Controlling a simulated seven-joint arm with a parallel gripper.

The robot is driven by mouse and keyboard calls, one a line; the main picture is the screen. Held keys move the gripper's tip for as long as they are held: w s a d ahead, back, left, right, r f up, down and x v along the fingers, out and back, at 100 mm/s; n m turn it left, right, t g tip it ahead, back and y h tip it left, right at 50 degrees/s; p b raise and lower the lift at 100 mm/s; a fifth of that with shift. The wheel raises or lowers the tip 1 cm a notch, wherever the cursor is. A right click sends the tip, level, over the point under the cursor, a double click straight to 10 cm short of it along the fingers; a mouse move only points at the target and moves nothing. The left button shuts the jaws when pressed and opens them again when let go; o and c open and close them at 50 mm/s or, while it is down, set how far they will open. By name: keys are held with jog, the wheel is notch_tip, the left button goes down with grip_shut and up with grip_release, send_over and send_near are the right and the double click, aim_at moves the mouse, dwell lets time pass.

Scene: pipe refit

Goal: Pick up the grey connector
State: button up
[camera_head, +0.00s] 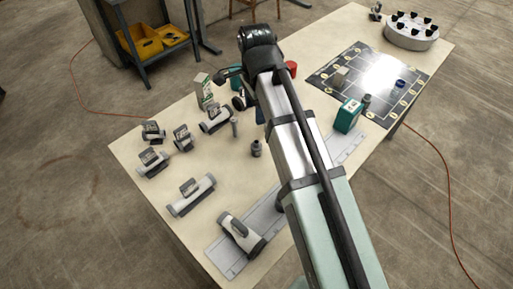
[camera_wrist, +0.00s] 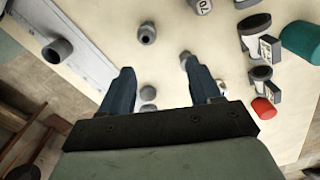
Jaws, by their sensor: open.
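A small dark-grey cylindrical connector (camera_head: 256,148) stands upright on the table near the middle, left of my arm. A grey round-ended piece like it shows in the wrist view (camera_wrist: 147,34), beyond my fingertips and apart from them. My gripper (camera_wrist: 157,70) is open, its two dark-blue fingers spread with nothing held between them. Another small grey round piece (camera_wrist: 148,94) shows low between the fingers, its height relative to them unclear. A slim light-grey cylinder (camera_head: 234,127) stands nearby. In the head view the fingers are not clearly visible.
Several grey pipe pieces with labels (camera_head: 192,195) lie at the table's left. A grey rail (camera_head: 232,262) runs along the near side. A teal box (camera_head: 348,115) stands beside the dark gridded mat (camera_head: 322,79). A red piece (camera_wrist: 263,108) lies right of my gripper.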

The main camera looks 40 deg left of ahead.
aim_at(256, 142)
jog(key=f+n, duration=0.3)
jog(key=n, duration=0.3)
jog(key=s+d+f+n, duration=0.1)
jog(key=f+n, duration=0.2)
jog(key=n, duration=0.3)
jog(key=d+f+n, duration=0.1)
jog(key=f+n, duration=0.2)
jog(key=n, duration=0.3)
jog(key=shift+s+d, duration=0.15)
jog(key=shift+d, duration=0.05)
jog(key=shift+s+a+f, duration=0.1)
jog(key=shift+a+f, duration=0.05)
jog(key=shift+f, duration=1.25)
jog(key=shift+a+f, duration=0.15)
jog(key=shift+f, duration=1.2)
jog(key=shift+c, duration=0.4)
jog(key=c, duration=0.9)
jog(key=shift+r, duration=0.1)
jog(key=shift+c, duration=0.2)
